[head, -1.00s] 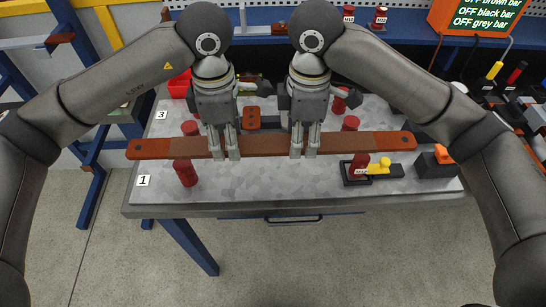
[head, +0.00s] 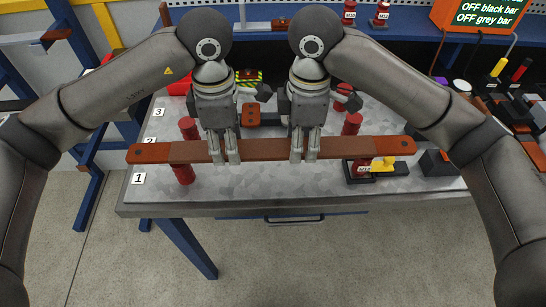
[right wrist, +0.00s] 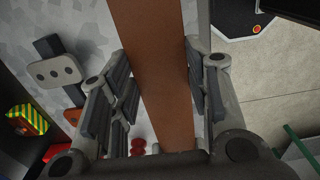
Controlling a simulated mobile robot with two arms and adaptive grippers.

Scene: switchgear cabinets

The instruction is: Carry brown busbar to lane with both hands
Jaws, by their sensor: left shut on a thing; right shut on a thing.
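The brown busbar (head: 265,149) is a long flat bar with a hole near each end, held level across the front part of the table. My left gripper (head: 224,158) is shut on it left of its middle. My right gripper (head: 304,157) is shut on it right of its middle. In the right wrist view the bar (right wrist: 150,70) runs between the fingers of my right gripper (right wrist: 165,95). Lane labels 1 (head: 139,178) and 3 (head: 158,112) show at the table's left edge; label 2 (head: 150,141) is partly hidden by the bar.
Red insulators stand on the table (head: 240,185), one at left (head: 184,174), one behind it (head: 188,128), one at right (head: 351,124).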

